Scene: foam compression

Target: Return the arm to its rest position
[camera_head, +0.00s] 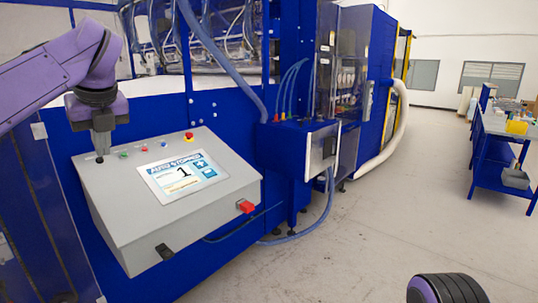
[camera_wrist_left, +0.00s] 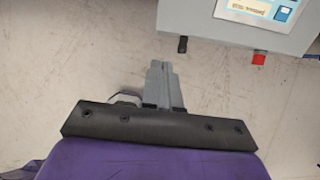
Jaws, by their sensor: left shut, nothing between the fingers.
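My left arm (camera_head: 60,68) comes in from the left in the head view. Its gripper (camera_head: 100,152) points down and shows in front of the upper left corner of the grey control box (camera_head: 140,225). The left gripper also shows in the left wrist view (camera_wrist_left: 158,66), with its grey fingers together and nothing between them. There the fingertips appear over bare floor, short of the box's near edge. Part of my right arm (camera_head: 447,290) shows at the bottom right of the head view; its gripper is out of the picture.
The box carries a lit screen (camera_head: 183,177), a row of small buttons, a red part (camera_head: 246,207) and a black latch (camera_head: 165,251). A large blue machine (camera_head: 150,110) stands behind. A blue workbench (camera_head: 485,165) stands far right. The floor (camera_head: 390,220) between is clear.

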